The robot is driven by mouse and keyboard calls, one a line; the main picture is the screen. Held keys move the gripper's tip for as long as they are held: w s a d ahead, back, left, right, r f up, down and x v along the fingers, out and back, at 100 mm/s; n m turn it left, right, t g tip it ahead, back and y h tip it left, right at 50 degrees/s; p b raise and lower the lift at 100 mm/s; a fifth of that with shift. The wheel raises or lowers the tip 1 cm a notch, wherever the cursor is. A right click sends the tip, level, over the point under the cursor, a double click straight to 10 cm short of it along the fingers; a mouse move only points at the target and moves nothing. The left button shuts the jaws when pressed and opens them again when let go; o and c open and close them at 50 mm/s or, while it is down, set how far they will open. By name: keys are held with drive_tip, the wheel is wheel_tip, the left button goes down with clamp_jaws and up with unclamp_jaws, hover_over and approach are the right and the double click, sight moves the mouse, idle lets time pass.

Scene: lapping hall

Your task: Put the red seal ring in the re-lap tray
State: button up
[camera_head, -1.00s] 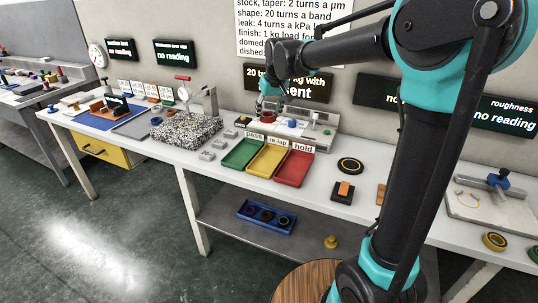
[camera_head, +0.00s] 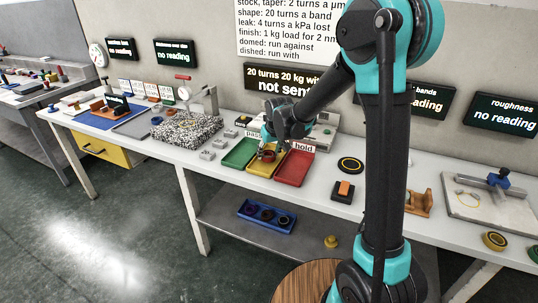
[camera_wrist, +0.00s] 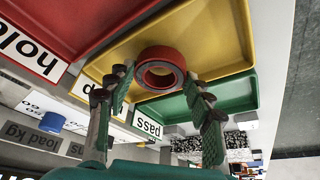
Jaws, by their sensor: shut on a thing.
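My gripper (camera_head: 268,148) is over the yellow re-lap tray (camera_head: 258,171), the middle one of three. It is shut on the red seal ring (camera_head: 268,156). In the wrist view the ring (camera_wrist: 160,68) sits between the fingertips (camera_wrist: 161,85), with the yellow tray (camera_wrist: 218,35) behind it. I cannot tell whether the ring touches the tray floor. The re-lap label is mostly hidden by my gripper.
The green pass tray (camera_head: 238,154) adjoins on the left and the red hold tray (camera_head: 294,169) on the right. A speckled granite block (camera_head: 186,129) stands further left. A black ring (camera_head: 350,165) lies right of the trays.

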drive_tip(key=shift+f, duration=0.5)
drive_tip(key=o, duration=1.3)
drive_tip(key=shift+f, duration=0.1)
drive_tip(key=v, duration=1.2)
